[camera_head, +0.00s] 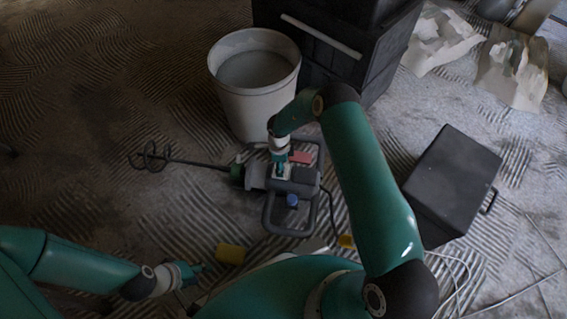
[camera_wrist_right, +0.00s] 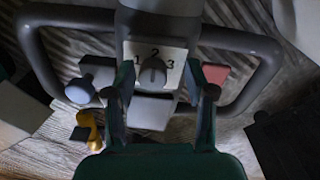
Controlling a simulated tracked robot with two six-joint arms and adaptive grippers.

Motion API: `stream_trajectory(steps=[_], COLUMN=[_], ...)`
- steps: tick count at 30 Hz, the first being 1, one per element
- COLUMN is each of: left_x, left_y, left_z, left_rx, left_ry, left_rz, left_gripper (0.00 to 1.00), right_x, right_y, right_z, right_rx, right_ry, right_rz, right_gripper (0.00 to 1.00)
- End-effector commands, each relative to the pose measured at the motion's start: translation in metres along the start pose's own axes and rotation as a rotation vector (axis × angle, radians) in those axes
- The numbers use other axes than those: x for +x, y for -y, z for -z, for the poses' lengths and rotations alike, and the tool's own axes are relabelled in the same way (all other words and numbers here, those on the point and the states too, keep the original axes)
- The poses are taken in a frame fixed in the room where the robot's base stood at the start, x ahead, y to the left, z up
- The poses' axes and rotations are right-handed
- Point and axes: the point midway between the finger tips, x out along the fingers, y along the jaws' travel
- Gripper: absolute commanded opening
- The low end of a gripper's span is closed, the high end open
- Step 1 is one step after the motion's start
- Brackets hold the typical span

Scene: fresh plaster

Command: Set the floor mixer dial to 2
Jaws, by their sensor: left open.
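The floor mixer (camera_head: 300,188) lies on the floor, its long paddle rod pointing left. In the right wrist view its grey round dial (camera_wrist_right: 153,74) sits on a pale plate (camera_wrist_right: 138,50) marked 1, 2, 3. I cannot tell clearly which number the dial points to. My right gripper (camera_wrist_right: 160,78) is open, one finger on each side of the dial, with gaps showing. In the head view my right gripper (camera_head: 282,172) is over the mixer body and hides the dial. My left gripper (camera_head: 193,272) is open and empty, low on the left.
A pale bucket (camera_head: 258,105) stands behind the mixer, beside a large black container (camera_head: 335,60). A dark box (camera_head: 455,175) stands at right. A yellow block (camera_head: 230,254) lies near my left gripper. Torn paper bags (camera_head: 510,65) lie at back right. The left floor is clear.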

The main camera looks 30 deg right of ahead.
Motion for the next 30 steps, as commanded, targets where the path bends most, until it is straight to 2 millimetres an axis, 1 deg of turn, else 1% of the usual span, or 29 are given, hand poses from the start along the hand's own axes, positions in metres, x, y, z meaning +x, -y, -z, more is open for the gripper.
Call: stream_trajectory(steps=[7,11,14,17,24,27,30], left_x=[0.0,-0.001,-0.001,-0.001,-0.001,-0.001,-0.001], left_y=[0.0,0.0,0.0,0.0,0.0,0.0,0.0], left_z=[0.0,0.0,0.0,0.0,0.0,0.0,0.0], left_rx=[0.0,0.0,0.0,0.0,0.0,0.0,0.0], left_ry=[0.0,0.0,0.0,0.0,0.0,0.0,0.0], left_rz=[0.0,0.0,0.0,0.0,0.0,0.0,0.0], left_gripper=[0.44,0.44,0.44,0.44,0.44,0.44,0.44], right_x=[0.001,-0.006,-0.018,-0.036,-0.084,-0.1,-0.11], right_y=[-0.003,-0.002,-0.001,-0.001,0.002,0.002,0.002], right_z=[0.001,0.001,0.001,0.0,-0.001,-0.002,-0.002], right_rx=[0.001,0.001,0.001,0.001,0.001,0.0,0.0], right_ry=[-0.003,-0.003,-0.003,-0.003,-0.001,-0.002,-0.002], right_rz=[-0.007,-0.006,-0.005,-0.005,-0.003,-0.003,-0.004], right_gripper=[0.56,0.56,0.56,0.56,0.56,0.56,0.56])
